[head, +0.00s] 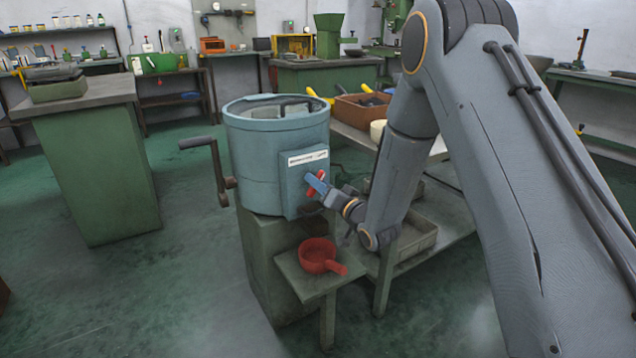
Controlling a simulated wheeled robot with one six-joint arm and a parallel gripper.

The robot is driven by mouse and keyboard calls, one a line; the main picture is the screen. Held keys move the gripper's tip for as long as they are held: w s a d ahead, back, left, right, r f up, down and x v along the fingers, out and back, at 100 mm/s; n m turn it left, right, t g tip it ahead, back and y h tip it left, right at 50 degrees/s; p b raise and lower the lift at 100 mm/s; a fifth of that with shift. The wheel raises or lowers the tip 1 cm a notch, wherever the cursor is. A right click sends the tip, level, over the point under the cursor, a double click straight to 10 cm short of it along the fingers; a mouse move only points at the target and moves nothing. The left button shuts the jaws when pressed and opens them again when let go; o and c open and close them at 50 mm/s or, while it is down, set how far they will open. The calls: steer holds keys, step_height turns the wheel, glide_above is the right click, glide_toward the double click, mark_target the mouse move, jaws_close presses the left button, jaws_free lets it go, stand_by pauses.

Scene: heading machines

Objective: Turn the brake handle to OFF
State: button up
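A pale blue drum machine (262,165) stands on a green pedestal in the middle of the view. A box (298,207) with a white label strip is on its front right. Small red parts, which look like the brake handle (321,174), show on the box just below the label. My gripper (316,184), with blue at its tip, is right at these red parts and covers much of them. I cannot tell whether its fingers are open or shut on the handle. The handle's setting and any ON or OFF marks are too small to read.
A dark crank (217,172) sticks out from the drum's left side. A red pan (318,256) sits on a low green stand in front. A bench with a brown crate (360,108) stands behind my arm. The floor at left front is free.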

steer(key=v, duration=0.6)
steer(key=shift+s+d, duration=0.25)
steer(key=s+d+r+n+g+h, duration=0.1)
steer(key=s+d+r+g+h, duration=0.3)
steer(key=s, duration=0.9)
steer(key=s+d+r+n+g+h+p, duration=0.1)
steer(key=s+d+g+h, duration=0.15)
steer(key=s+g, duration=0.7)
steer(key=s+d+r+n+g+h, duration=0.1)
steer(key=s+d+r+g+h, duration=0.15)
steer(key=s, duration=1.45)
steer(key=d+r+m+t+h+p, duration=0.1)
steer(key=d+r+p, duration=0.7)
steer(key=p, duration=0.8)
steer(key=shift+d+r+m, duration=0.25)
steer(key=shift+d+m, duration=0.55)
